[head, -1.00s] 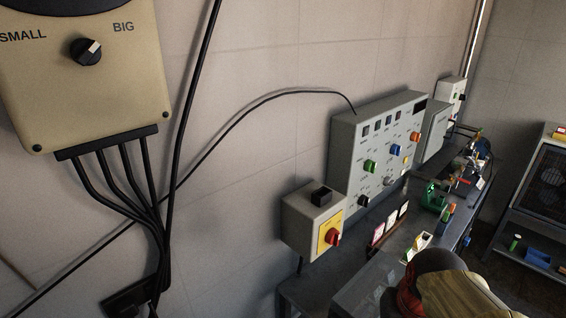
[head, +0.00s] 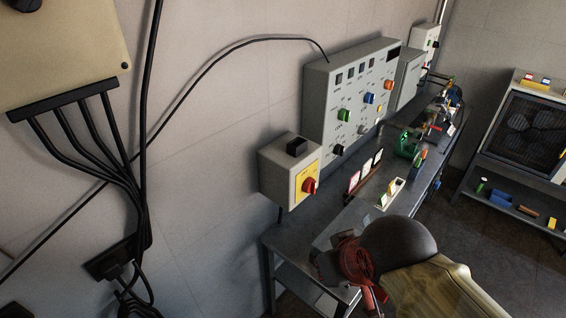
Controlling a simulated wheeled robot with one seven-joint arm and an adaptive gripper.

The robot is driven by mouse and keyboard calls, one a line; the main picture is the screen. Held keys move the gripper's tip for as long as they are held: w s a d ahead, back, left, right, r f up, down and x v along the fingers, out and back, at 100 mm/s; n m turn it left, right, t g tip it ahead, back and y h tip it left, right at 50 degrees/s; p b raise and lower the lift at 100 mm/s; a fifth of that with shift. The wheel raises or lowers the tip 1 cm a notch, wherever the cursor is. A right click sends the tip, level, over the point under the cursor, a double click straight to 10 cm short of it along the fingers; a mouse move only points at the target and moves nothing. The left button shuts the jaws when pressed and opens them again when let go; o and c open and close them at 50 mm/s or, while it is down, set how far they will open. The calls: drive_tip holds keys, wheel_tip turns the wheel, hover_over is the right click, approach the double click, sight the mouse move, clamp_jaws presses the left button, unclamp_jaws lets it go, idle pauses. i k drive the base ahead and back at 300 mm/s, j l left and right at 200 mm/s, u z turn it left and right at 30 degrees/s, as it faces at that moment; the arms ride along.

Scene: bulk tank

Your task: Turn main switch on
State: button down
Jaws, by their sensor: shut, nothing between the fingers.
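The main switch is a red rotary knob (head: 309,186) on a yellow plate, on the front of a grey box (head: 277,180) fixed to the wall. The knob's exact angle is too small to tell. My arm reaches in from the bottom right, with a dark rounded joint and a tan link. At its end my gripper (head: 334,264), red and dark, is low over the near end of the bench, below and a little right of the switch box, apart from it. It looks shut and empty; its fingertips are hard to make out.
A grey control panel (head: 347,105) with coloured knobs stands right of the switch box. A long bench (head: 290,238) below holds small cards and tools. Black cables (head: 125,190) hang down the left wall. A shelf rack (head: 515,140) stands far right, with clear floor before it.

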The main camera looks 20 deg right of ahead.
sight(310, 186)
drive_tip(key=k+l+z, duration=0.15)
drive_tip(key=z, duration=0.2)
drive_tip(key=k+l+z, duration=0.15)
drive_tip(key=z, duration=0.2)
